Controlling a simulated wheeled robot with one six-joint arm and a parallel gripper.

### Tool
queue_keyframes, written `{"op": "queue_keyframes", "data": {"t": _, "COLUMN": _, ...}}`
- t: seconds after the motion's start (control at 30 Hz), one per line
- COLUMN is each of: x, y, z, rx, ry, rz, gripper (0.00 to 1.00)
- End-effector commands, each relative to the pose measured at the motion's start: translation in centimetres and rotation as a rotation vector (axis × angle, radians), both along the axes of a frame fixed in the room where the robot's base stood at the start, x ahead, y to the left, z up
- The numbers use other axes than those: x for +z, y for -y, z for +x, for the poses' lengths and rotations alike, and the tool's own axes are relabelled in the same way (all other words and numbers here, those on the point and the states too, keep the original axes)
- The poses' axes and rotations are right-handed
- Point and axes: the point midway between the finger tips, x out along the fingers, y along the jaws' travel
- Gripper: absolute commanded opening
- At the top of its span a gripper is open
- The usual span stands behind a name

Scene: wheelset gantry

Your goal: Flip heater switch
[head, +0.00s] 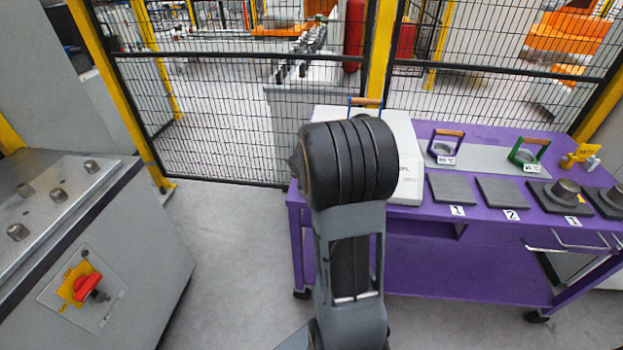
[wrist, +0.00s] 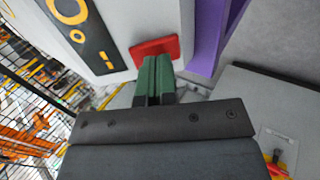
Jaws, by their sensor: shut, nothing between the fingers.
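In the wrist view, a red switch (wrist: 155,46) sits low on the white wall of a boxy device, the heater (wrist: 120,30). A dark panel with yellow symbols (wrist: 78,30) is beside it. My gripper (wrist: 153,62) has green fingers, closed together and empty. The fingertips are right at the switch's lower edge in the picture; I cannot tell whether they touch it. In the head view, the white heater (head: 408,150) stands on the left end of the purple table, partly behind my arm. The gripper and the red switch are hidden there.
The purple table (head: 450,262) holds grey pads (head: 452,188), handled rings (head: 445,147) and dark blocks to the right. A mesh fence (head: 240,120) stands behind. A grey cabinet with a red-and-yellow rotary switch (head: 88,285) is at left. Floor between is clear.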

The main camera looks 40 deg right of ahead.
Motion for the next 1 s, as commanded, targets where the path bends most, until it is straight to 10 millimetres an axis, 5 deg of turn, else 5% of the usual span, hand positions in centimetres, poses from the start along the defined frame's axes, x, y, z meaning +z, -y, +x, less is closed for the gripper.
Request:
{"op": "queue_keyframes", "data": {"t": 0.27, "x": 1.6, "y": -1.1, "z": -0.7, "rx": 0.003, "ry": 0.002, "rz": -0.001, "gripper": 0.00}}
{"op": "queue_keyframes", "data": {"t": 0.7, "x": 7.2, "y": -5.4, "z": -4.9, "rx": -0.003, "ry": 0.003, "rz": -0.002, "gripper": 0.00}}
{"op": "queue_keyframes", "data": {"t": 1.0, "x": 9.1, "y": -7.1, "z": -6.5, "rx": -0.004, "ry": 0.000, "rz": 0.000, "gripper": 0.00}}
